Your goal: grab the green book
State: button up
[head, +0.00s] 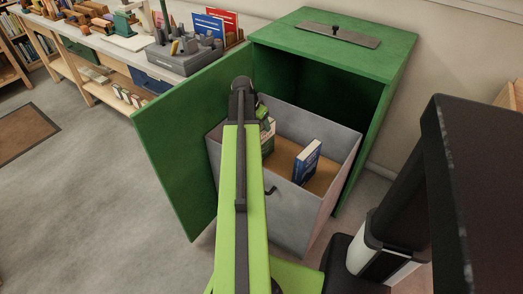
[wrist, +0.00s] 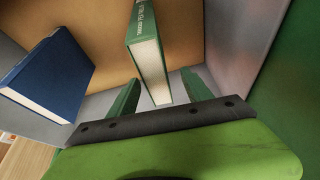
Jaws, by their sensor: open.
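The green book (wrist: 147,45) stands upright in a grey box, with its pale page edges facing my gripper in the wrist view. In the head view the green book (head: 268,140) is partly hidden behind my arm. My gripper (wrist: 160,82) is open, its two green fingers apart. The near end of the book shows between the fingers in the picture; I cannot tell how deep it sits between them. In the head view my gripper is mostly hidden by my arm. A blue book (head: 307,162) stands to the right; the same blue book (wrist: 45,78) is at left in the wrist view.
The grey box (head: 290,212) has a brown floor and raised walls close around the books. It stands at the front of a green cabinet (head: 395,62) whose door (head: 185,135) is open at left. A long shelf table (head: 175,60) with books and trays stands behind.

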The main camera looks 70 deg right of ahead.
aim_at(264, 131)
jog(key=b+x, duration=0.5)
jog(key=shift+s+a+f, duration=0.15)
jog(key=shift+s+f, duration=0.1)
jog(key=shift+s, duration=0.05)
jog(key=shift+r, duration=0.2)
jog(key=shift+f, duration=0.25)
grip_shut()
dwell(0.4)
dwell(1.0)
